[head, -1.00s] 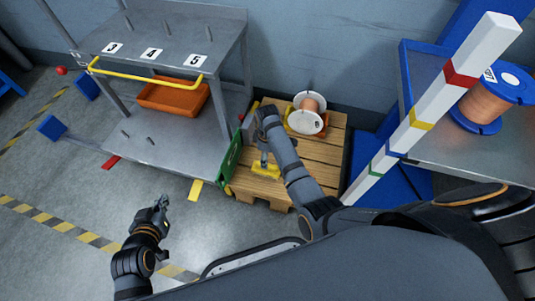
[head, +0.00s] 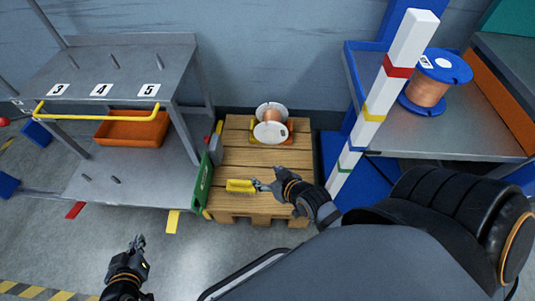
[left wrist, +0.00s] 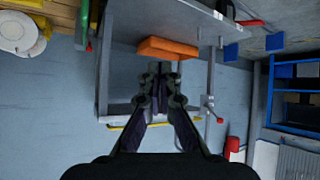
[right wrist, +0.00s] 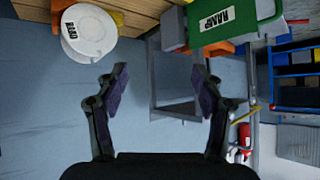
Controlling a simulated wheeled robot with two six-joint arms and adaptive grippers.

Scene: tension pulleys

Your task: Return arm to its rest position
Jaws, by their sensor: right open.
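My right gripper (head: 260,185) is open and empty, in front of the wooden pallet (head: 235,157) in the head view. In the right wrist view its two fingers (right wrist: 160,82) are spread wide with nothing between them. My left gripper (head: 138,243) hangs over the floor at the lower left, apart from everything. In the left wrist view its fingers (left wrist: 160,72) are brought together with no object visible between them. A white spool of copper wire (head: 271,128) rests in an orange holder at the back of the pallet; it also shows in the right wrist view (right wrist: 88,35).
A yellow piece (head: 240,186) is at the pallet's front. A grey rack (head: 118,80) with numbered pegs and an orange bin (head: 130,130) stands left. A blue-flanged spool (head: 430,90) sits on the right table, behind a striped white post (head: 370,110). The floor at lower left is open.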

